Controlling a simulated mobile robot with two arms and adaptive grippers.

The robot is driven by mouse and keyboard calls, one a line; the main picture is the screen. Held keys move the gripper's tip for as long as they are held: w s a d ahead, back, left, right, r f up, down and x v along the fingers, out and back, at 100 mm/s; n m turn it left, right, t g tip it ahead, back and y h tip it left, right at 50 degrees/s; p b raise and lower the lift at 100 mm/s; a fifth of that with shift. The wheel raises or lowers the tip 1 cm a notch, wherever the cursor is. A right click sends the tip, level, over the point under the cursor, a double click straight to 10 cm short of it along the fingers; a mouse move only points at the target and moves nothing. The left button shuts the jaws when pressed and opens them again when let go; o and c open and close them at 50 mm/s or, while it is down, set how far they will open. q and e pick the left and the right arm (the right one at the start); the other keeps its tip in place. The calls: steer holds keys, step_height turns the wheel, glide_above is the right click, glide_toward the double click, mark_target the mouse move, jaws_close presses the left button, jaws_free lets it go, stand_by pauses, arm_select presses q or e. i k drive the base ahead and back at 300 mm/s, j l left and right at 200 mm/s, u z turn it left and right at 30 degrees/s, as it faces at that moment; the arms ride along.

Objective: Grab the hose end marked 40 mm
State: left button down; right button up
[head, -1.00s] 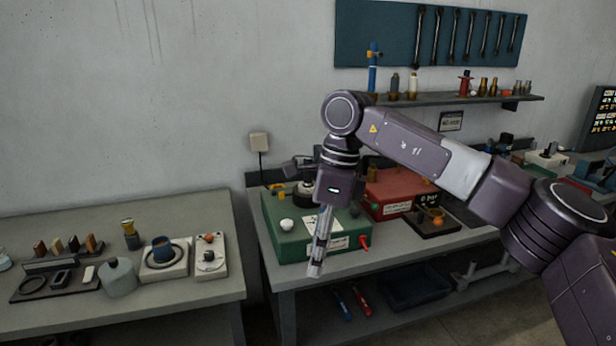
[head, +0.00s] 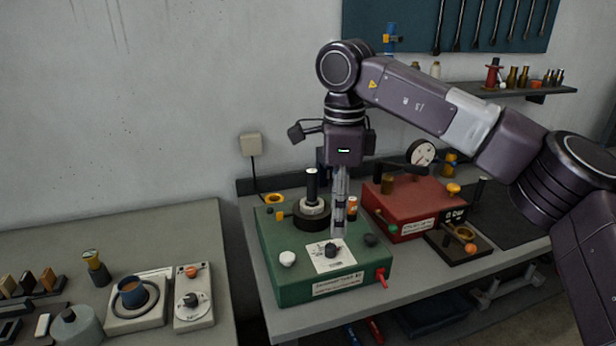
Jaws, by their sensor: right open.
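I cannot make out a hose end or a 40 mm marking in the head view. A red fitting (head: 382,277) sticks out of the green box's right side. A black post on a round base (head: 312,205) stands at the back of the box, left of my fingers. My left gripper is out of view.
A red box (head: 410,208) with a gauge behind it stands right of the green box. A black tray (head: 460,248) with small parts lies in front of it. A separate table (head: 180,235) at the left holds several small devices. A shelf (head: 450,95) hangs on the wall.

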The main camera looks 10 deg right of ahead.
mark_target(311, 201)
steer(key=i, duration=1.1)
